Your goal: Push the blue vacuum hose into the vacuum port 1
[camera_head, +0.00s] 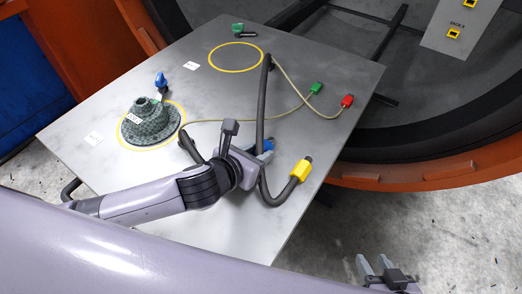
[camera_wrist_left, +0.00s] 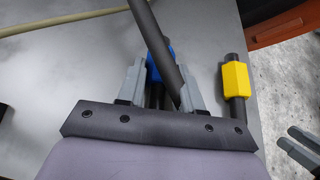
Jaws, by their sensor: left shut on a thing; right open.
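The blue vacuum hose has a blue end (camera_head: 267,146) on a dark hose. In the left wrist view the blue end (camera_wrist_left: 153,66) sits between the fingers of my left gripper (camera_wrist_left: 161,68), which is shut on it. A dark hose crosses in front and partly hides the grip. In the head view my left gripper (camera_head: 258,154) is over the right half of the table. A blue fitting (camera_head: 161,80) stands behind the grey-green moulded part; I cannot read whether it is port 1. My right gripper (camera_head: 381,266) is open and empty, beyond the table's right side.
The metal table (camera_head: 210,95) bears the moulded part (camera_head: 148,122) in a yellow ring. A yellow-ended hose (camera_head: 300,170), green connector (camera_head: 316,88) and red connector (camera_head: 347,101) lie on the right. A green fitting (camera_head: 237,29) is at the back. A panel (camera_head: 462,25) has yellow sockets.

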